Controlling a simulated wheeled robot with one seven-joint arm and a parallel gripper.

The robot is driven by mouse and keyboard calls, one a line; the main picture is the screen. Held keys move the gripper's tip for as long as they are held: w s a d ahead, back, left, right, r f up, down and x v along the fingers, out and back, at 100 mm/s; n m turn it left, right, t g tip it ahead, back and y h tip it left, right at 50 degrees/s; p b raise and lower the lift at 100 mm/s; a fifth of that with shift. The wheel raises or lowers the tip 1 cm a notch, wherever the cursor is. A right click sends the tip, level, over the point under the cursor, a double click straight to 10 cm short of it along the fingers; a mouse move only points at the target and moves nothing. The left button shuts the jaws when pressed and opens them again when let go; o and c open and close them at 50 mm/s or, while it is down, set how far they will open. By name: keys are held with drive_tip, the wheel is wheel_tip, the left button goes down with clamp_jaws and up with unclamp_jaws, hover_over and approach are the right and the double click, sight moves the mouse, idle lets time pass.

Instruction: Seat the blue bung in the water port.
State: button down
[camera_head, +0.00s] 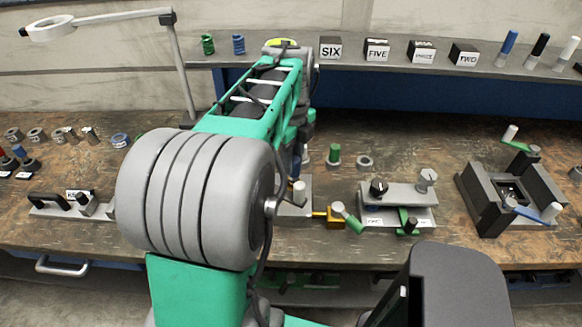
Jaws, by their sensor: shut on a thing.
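My arm reaches over the bench and covers its middle. My gripper is hidden behind my own arm links, so I cannot see its jaws or anything in them. I cannot make out the blue bung for certain. A green peg (334,153) stands in a grey ring on the bench, and an empty grey ring (365,161) lies to its right. A grey block (295,210) with a white-topped post and a brass fitting (329,214) is partly covered by my arm. A grey panel (398,197) with knobs has two small labels too small to read. I cannot tell which port is the water port.
A dark cradle fixture (483,200) with handles stands at the right. A lamp on a post (180,70) rises at the back left. Several small rings and a handled block (50,201) lie at the left. Labelled cubes (377,50) and pens line the back shelf.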

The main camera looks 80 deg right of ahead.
drive_tip(key=f, duration=0.4)
drive_tip(key=shift+w+d, duration=0.25)
drive_tip(key=shift+d, duration=0.05)
drive_tip(key=c, duration=1.1)
unclamp_jaws()
